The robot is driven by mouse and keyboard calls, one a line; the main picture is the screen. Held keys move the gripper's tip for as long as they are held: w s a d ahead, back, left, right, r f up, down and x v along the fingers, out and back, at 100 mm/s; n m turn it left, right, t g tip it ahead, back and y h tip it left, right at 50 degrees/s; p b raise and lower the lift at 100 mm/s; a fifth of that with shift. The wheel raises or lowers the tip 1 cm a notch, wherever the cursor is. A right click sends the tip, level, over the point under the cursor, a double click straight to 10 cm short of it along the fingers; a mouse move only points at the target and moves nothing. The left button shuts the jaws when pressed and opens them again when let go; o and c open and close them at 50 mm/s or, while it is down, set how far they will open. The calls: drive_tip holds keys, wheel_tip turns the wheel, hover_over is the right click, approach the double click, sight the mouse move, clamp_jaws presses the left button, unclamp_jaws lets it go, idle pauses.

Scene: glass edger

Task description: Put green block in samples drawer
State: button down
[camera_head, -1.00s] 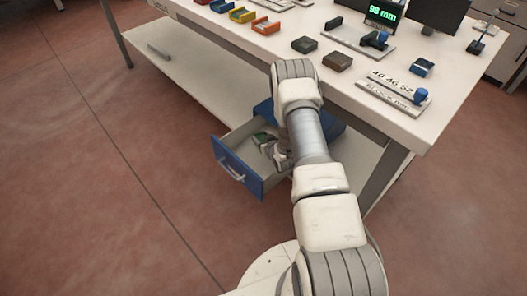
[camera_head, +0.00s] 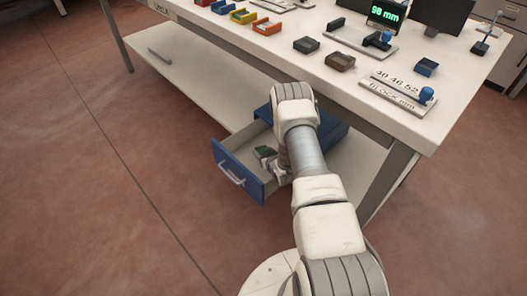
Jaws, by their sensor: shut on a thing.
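The blue drawer (camera_head: 232,174) with a pale handle stands pulled open from a blue cabinet (camera_head: 331,132) on the table's lower shelf. I see no readable label on it. The dark green block (camera_head: 263,151) shows over the drawer's open inside, near its middle. My gripper (camera_head: 266,159) is shut on the block and reaches down into the drawer opening. My wrist and arm hide the fingers in part and the drawer's right side. I cannot tell whether the block touches the drawer floor.
The white table (camera_head: 230,35) stands over the drawer. On it are a dark green item (camera_head: 306,45), a brown item (camera_head: 340,61), coloured bins (camera_head: 243,15), a gauge showing 98 mm and a number plate (camera_head: 391,92). Floor at the left is clear.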

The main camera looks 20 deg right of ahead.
drive_tip(key=shift+f, duration=0.2)
drive_tip(key=shift+c, duration=0.7)
unclamp_jaws()
